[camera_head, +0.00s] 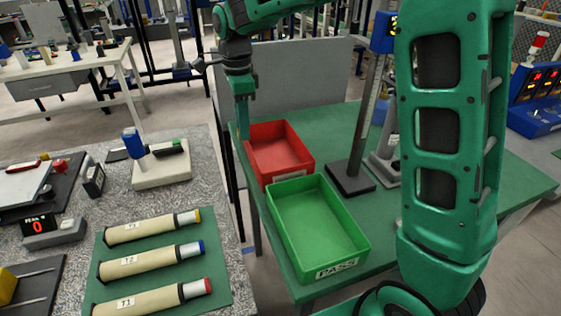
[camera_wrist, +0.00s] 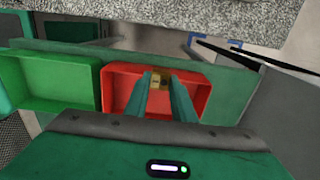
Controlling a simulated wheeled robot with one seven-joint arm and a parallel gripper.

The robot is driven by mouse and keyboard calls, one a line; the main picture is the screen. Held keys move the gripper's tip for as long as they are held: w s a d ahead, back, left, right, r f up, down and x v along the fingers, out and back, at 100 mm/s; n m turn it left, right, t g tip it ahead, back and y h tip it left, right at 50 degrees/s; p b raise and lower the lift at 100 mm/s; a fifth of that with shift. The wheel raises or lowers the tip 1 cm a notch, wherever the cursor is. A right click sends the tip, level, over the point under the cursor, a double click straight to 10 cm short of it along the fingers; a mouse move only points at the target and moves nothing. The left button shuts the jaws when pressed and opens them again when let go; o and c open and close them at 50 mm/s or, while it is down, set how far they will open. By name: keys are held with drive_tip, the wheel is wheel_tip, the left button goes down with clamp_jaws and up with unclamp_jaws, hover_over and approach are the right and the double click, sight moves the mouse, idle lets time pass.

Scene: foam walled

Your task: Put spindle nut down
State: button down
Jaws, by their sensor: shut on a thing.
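The spindle nut (camera_wrist: 160,81), a small brass-coloured piece, sits between the two green fingertips of my gripper (camera_wrist: 159,86) in the wrist view. My gripper is shut on it. In that view the nut appears in front of the red bin (camera_wrist: 198,108); its height above the bin floor is hard to tell. In the head view my gripper (camera_head: 243,128) points down at the left rear side of the red bin (camera_head: 272,168). The nut is not clear there.
A green bin (camera_head: 350,256) labelled PASS adjoins the red bin on the green table (camera_head: 384,276). A stand with a dark base (camera_head: 350,179) is to the right. A grey panel (camera_head: 310,82) rises behind. A speckled bench (camera_head: 218,215) is at left.

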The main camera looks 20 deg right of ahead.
drive_tip(key=s+d+f, duration=0.2)
drive_tip(key=d, duration=0.1)
drive_tip(key=s+d+f, duration=0.2)
drive_tip(key=d, duration=0.1)
drive_tip(key=s+d+f, duration=0.2)
drive_tip(key=shift+d+f, duration=0.15)
drive_tip(key=shift+d, duration=0.25)
drive_tip(key=shift+f, duration=2.05)
drive_tip(key=shift+f, duration=0.1)
drive_tip(key=c, duration=1.5)
unclamp_jaws()
wheel_tip(320, 180, up, 12)
drive_tip(key=shift+r, duration=0.15)
